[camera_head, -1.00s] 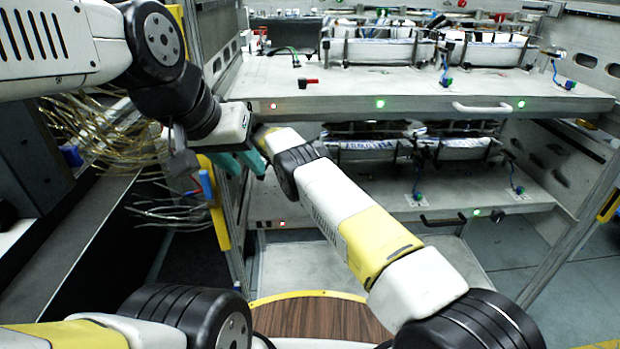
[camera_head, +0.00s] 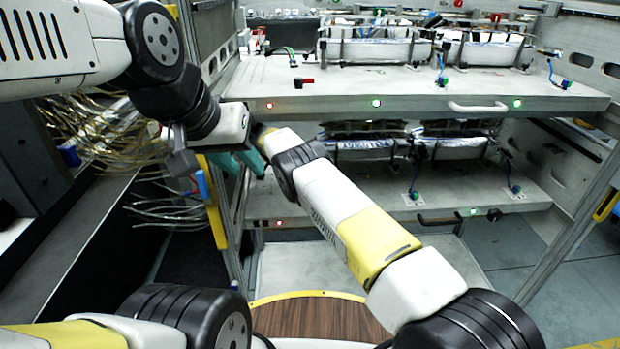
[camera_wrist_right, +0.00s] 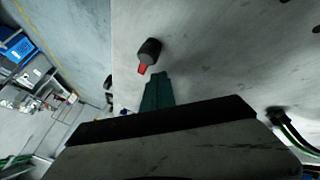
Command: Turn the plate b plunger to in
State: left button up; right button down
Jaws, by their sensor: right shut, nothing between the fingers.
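A plunger with a black body and red end (camera_wrist_right: 149,55) stands on a grey plate surface in the right wrist view. My right gripper (camera_wrist_right: 157,80) has its green fingers together and empty, just short of that plunger, with a small gap in the picture. In the head view, a red-and-black plunger (camera_head: 303,82) sits at the left of the upper plate (camera_head: 345,92). I cannot tell whether it is the same one, or which plate is b. My left gripper (camera_head: 238,163) shows teal fingers apart, left of the rack. My right gripper is hidden in the head view.
The lower plate (camera_head: 390,198) lies below the upper one, partly behind my right forearm. A handle (camera_head: 478,107) projects from the upper plate's front. Loose wires (camera_head: 95,140) hang at the left. A black-green cable (camera_wrist_right: 285,122) lies right of my right gripper.

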jog(key=shift+s, duration=0.1)
jog(key=shift+s, duration=0.75)
jog(key=shift+f, duration=0.1)
jog(key=shift+w, duration=0.1)
jog(key=shift+w, duration=0.6)
jog(key=shift+w+a, duration=0.1)
jog(key=a, duration=0.2)
jog(key=shift+w+a, duration=0.1)
jog(key=shift+a, duration=0.3)
jog(key=shift+w+d+n, duration=0.1)
jog(key=shift+n, duration=0.2)
jog(key=shift+t, duration=0.4)
